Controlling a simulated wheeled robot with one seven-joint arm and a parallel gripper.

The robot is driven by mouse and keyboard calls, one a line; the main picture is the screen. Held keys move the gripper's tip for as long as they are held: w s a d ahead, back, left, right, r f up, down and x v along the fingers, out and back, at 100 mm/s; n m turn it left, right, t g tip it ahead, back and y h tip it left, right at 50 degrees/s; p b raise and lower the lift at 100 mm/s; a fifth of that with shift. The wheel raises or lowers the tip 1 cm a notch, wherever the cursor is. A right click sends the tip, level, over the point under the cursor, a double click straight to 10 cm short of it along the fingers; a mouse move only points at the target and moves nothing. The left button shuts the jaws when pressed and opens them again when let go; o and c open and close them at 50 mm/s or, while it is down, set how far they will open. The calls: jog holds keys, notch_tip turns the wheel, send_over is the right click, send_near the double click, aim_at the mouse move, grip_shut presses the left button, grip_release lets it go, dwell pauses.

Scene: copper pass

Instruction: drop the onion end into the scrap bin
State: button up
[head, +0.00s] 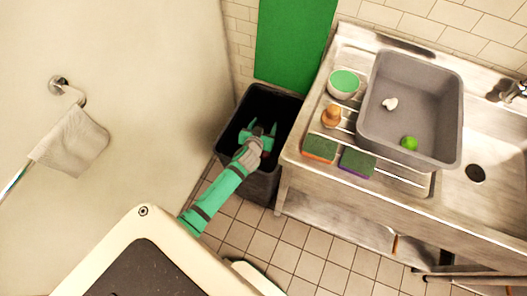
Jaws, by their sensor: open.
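My gripper (258,130) is over the mouth of the dark scrap bin (287,107), with its green fingers apart. The bin stands on the floor between the wall and the sink unit. A small reddish spot (266,154) shows beside my wrist, against the bin's dark inside. I cannot tell whether it is the onion end. My gripper and arm hide part of the bin's opening, and its bottom is too dark to make out.
At right, a steel sink unit (465,207) carries a grey tub (430,119) holding a white piece (390,103) and a green round thing (409,143). A bowl (344,83), a brownish object (331,116) and two sponges (320,148) sit left of it. A cloth (72,140) hangs at left.

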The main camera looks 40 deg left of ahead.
jog(key=v, duration=0.9)
jog(key=shift+s+r, duration=0.2)
jog(key=shift+s, duration=0.15)
